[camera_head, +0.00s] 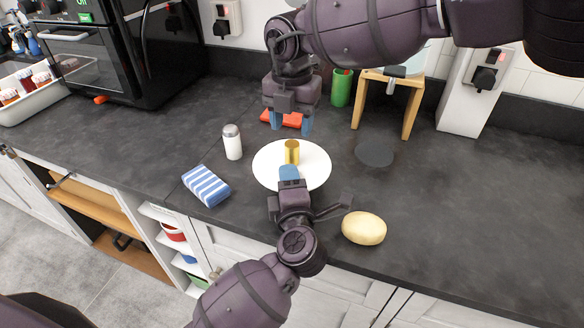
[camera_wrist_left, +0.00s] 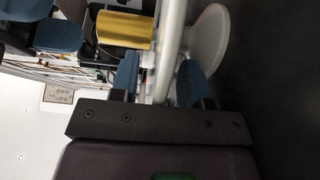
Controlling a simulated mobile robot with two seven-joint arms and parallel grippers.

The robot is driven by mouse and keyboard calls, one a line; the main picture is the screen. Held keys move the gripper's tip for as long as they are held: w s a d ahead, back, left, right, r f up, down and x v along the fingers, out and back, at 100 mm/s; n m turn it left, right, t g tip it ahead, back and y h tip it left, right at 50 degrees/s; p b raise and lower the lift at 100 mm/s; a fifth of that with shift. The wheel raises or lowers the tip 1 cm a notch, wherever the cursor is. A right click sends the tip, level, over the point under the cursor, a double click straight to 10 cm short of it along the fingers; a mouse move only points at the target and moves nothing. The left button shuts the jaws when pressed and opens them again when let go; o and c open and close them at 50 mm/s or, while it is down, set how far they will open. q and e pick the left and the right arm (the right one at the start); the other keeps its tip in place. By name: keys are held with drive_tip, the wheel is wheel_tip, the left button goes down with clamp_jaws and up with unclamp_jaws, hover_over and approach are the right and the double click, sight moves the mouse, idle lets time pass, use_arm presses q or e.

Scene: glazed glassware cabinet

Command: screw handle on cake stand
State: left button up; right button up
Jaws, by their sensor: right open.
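The cake stand (camera_head: 318,172) is a round white plate on the dark counter. A gold cylindrical handle (camera_head: 292,152) stands upright at its middle; I cannot tell how firmly it sits. In the left wrist view the handle (camera_wrist_left: 125,28) lies sideways beside the edge-on plate (camera_wrist_left: 172,35), with the white foot (camera_wrist_left: 210,42) on the other side. My right gripper (camera_head: 291,122) is open and empty, above and behind the handle, fingers pointing down.
A yellow potato-like object (camera_head: 364,228) lies right of my left gripper. Behind are a red item (camera_head: 290,118), a green cup (camera_head: 341,88) and a wooden stand (camera_head: 410,108).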

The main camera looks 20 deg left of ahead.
use_arm(q)
clamp_jaws()
